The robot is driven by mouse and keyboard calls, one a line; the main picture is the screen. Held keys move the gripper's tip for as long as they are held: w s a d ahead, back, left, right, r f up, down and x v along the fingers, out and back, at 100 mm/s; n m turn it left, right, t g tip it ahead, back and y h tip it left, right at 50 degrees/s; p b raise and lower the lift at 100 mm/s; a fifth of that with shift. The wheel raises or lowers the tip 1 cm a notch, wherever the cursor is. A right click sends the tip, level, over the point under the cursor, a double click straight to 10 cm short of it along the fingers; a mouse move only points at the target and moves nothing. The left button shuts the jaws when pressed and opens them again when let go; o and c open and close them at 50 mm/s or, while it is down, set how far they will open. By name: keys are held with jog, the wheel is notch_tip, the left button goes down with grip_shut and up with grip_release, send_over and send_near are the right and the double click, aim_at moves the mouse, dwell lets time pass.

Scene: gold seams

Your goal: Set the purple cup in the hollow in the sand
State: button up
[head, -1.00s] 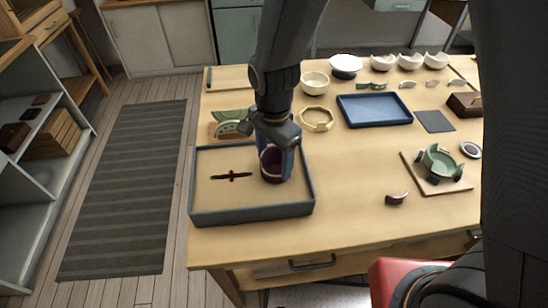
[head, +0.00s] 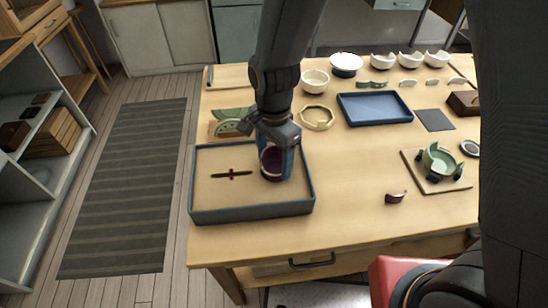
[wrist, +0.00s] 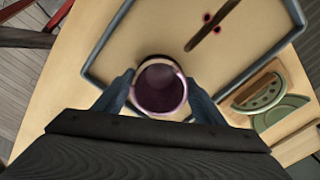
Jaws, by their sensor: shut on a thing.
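The purple cup (head: 272,164) is upright between the fingers of my gripper (head: 274,150), at the right side of the sand tray (head: 252,212). In the wrist view, the cup (wrist: 160,92) shows its open mouth and dark inside, with a finger of my gripper (wrist: 160,95) on each side. The gripper is shut on the cup. The cup is over or on the sand; I cannot tell whether its base touches. The hollow does not show; the cup and gripper may hide it.
A dark stick with a red mark (head: 232,174) lies on the sand left of the cup. Green pieces (head: 232,122) lie behind the tray.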

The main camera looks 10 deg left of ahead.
jog(key=o, duration=1.4)
jog(key=shift+o, duration=0.2)
notch_tip(320, 180, up, 6)
jog(key=p, duration=0.5)
jog(key=shift+p, duration=0.35)
dwell(0.3)
